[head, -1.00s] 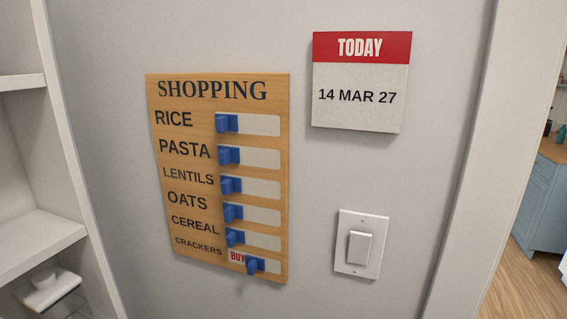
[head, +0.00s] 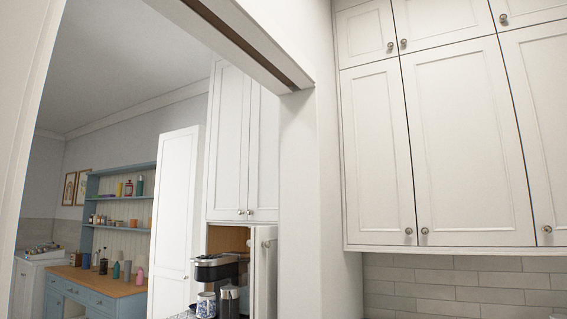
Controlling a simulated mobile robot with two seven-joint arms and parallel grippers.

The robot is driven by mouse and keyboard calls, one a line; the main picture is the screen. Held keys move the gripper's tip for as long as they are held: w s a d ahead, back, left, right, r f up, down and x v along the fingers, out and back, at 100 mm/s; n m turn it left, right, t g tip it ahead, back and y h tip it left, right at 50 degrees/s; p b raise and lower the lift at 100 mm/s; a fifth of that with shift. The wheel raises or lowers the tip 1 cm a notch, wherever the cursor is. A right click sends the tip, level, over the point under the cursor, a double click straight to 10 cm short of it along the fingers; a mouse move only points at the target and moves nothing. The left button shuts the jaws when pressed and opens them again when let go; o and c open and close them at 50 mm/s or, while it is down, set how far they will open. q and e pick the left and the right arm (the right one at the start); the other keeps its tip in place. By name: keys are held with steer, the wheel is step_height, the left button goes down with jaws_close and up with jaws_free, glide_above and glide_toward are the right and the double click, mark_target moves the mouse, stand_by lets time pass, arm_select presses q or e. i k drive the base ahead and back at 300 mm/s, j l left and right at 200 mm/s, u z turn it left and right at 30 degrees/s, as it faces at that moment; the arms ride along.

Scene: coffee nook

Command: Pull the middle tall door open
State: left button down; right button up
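White wall cabinets fill the right of the head view, with a row of tall doors under a row of small ones. The middle tall door (head: 470,145) of those visible is wide, panelled and shut. Its round metal knob (head: 425,230) is at its lower left corner. A narrower tall door (head: 378,160) is shut on its left, with a knob at its lower right. Another tall door (head: 540,130) on its right is cut off by the picture edge. Neither of my grippers is in view.
A doorway opens on the left, with a post (head: 308,200) beside the cabinets. Beyond it are a coffee machine (head: 215,268), tall white cabinets (head: 240,140) and a blue shelf unit (head: 120,210). Pale tiles (head: 450,285) run below the wall cabinets.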

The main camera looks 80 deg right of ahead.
mark_target(470, 184)
steer(key=k+z, duration=0.15)
steer(key=z, duration=3.4)
steer(key=i+j, duration=0.1)
steer(key=i, duration=0.15)
steer(key=i+j, duration=0.15)
steer(key=i, duration=0.15)
steer(key=i+j, duration=0.95)
steer(key=j, duration=0.15)
steer(key=i+j+z, duration=0.1)
steer(key=j, duration=0.25)
steer(key=i+j, duration=0.15)
steer(key=j, duration=0.3)
steer(key=i+j, duration=0.1)
steer(key=j, duration=0.3)
